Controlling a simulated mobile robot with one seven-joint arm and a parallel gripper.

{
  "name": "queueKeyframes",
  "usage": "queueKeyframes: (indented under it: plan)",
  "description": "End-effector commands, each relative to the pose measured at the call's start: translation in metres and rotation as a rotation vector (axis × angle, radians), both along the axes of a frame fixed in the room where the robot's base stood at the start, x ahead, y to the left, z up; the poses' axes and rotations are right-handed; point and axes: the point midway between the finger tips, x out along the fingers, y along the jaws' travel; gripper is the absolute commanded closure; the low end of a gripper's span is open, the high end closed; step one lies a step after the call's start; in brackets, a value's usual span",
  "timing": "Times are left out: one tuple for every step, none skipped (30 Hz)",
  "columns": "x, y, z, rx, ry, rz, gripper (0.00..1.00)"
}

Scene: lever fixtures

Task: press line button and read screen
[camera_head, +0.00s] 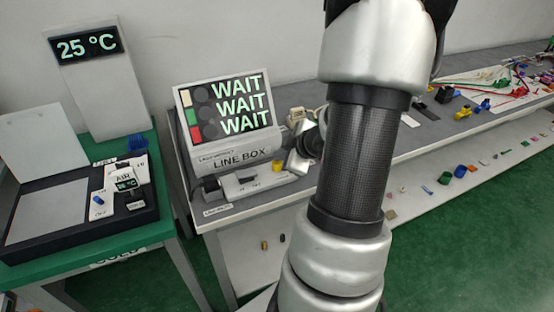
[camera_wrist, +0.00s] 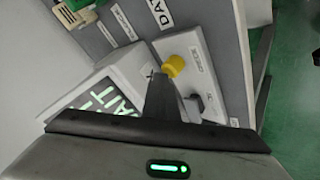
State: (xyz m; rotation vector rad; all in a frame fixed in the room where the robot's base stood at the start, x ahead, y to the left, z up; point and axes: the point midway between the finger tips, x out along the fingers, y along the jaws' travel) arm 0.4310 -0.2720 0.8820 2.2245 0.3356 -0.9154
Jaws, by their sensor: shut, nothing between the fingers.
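The line box (camera_head: 236,158) is a grey box labelled LINE BOX, with a tilted dark screen (camera_head: 231,106) reading WAIT on three lines. Each line has a dark round spot, with cream, green and red patches at the left edge. The screen shows partly in the wrist view (camera_wrist: 105,98). In front is a low white unit (camera_head: 250,184) with a yellow button (camera_head: 277,165) and a dark part at its left end. In the wrist view, my gripper (camera_wrist: 163,80) is shut and empty, its dark fingertips close by the yellow button (camera_wrist: 174,64); contact cannot be told.
A green table (camera_head: 140,240) at left holds a black tray and a panel reading 25 °C (camera_head: 88,45). The grey bench (camera_head: 420,125) runs right with small coloured parts; more lie on the lower shelf. My arm hides part of the bench.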

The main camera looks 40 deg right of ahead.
Motion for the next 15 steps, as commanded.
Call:
queueKeyframes:
  plan:
    - [-0.001,0.0,0.006,0.001,0.001,-0.001,1.0]
    - [-0.001,0.0,0.008,0.001,0.001,-0.001,1.0]
    - [-0.001,0.0,0.01,0.001,0.001,-0.001,1.0]
    - [-0.001,0.0,0.011,0.001,0.001,-0.001,1.0]
    - [-0.001,0.0,0.013,0.001,0.001,-0.001,1.0]
    - [-0.001,0.0,0.015,0.001,0.001,-0.001,1.0]
    - [0.0,0.0,0.015,0.001,0.001,-0.001,1.0]
    - [0.0,0.0,0.016,0.001,0.001,-0.001,1.0]
    - [0.0,0.0,0.016,0.001,0.001,-0.001,1.0]
    - [0.0,0.0,0.016,0.0,0.001,-0.001,1.0]
    - [0.0,0.0,0.016,0.0,0.001,-0.001,1.0]
    - [0.0,0.0,0.015,0.0,0.001,-0.001,1.0]
    - [0.0,0.0,0.015,0.001,0.0,-0.001,1.0]
    - [0.0,0.0,0.015,0.001,0.0,-0.001,1.0]
    - [0.0,0.0,0.015,0.001,0.0,-0.001,1.0]
